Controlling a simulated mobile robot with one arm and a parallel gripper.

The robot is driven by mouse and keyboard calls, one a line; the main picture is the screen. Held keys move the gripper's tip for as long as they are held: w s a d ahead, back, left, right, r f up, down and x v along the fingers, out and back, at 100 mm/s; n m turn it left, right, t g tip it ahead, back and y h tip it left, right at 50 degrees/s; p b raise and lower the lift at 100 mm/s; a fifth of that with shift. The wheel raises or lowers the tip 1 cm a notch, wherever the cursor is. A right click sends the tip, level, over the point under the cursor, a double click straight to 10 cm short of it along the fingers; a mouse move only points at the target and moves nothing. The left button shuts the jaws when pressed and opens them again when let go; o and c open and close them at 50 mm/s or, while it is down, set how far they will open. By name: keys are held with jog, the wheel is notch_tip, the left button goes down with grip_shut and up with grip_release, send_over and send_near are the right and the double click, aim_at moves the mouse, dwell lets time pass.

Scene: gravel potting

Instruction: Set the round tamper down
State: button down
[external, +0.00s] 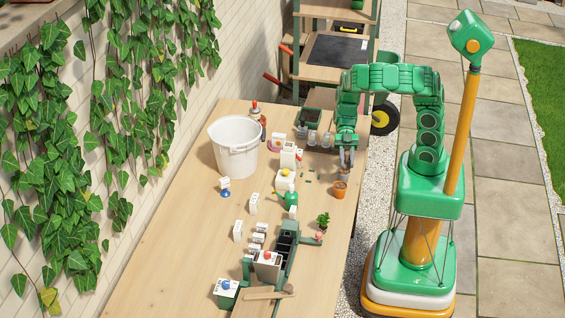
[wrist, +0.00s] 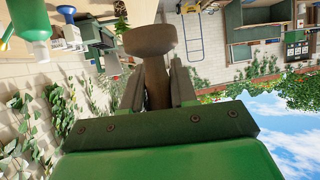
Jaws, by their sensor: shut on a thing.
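My gripper (external: 346,160) hangs from the green arm over the far right part of the wooden table. It is shut on the round tamper, which shows in the wrist view as a brown wooden piece (wrist: 150,42) with a broad end and a narrower neck between the two fingers (wrist: 158,88). In the external view the tamper is small and mostly hidden by the gripper, just above and behind a small terracotta pot (external: 340,190). I cannot tell whether the tamper touches the table.
A white bucket (external: 232,150) stands at the back left of the table (external: 170,240). Clear jars (external: 312,139) and a dark tray (external: 312,121) lie left of the gripper. A green bottle (external: 289,199), seedling (external: 323,220) and several labelled boxes crowd the middle. The left side is mostly bare.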

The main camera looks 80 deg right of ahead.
jog(key=s+a+n+g+h, duration=0.2)
jog(key=s+a+n+g, duration=0.25)
jog(key=s, duration=0.25)
jog(key=w+a+f, duration=0.2)
jog(key=w+a, duration=0.1)
jog(key=w+a+f, duration=0.2)
jog(key=w+f, duration=0.1)
jog(key=w+a+f, duration=0.2)
jog(key=w+a, duration=0.1)
jog(key=shift+w+a+f, duration=0.2)
jog(key=shift+a+f, duration=0.05)
jog(key=shift+a, duration=0.05)
jog(key=shift+w+a+f, duration=0.4)
jog(key=shift+w+f, duration=0.2)
jog(key=shift+f, duration=0.25)
jog(key=shift+f, duration=0.1)
jog(key=shift+w+a+f, duration=0.15)
jog(key=shift+f, duration=1.45)
jog(key=shift+f, duration=0.15)
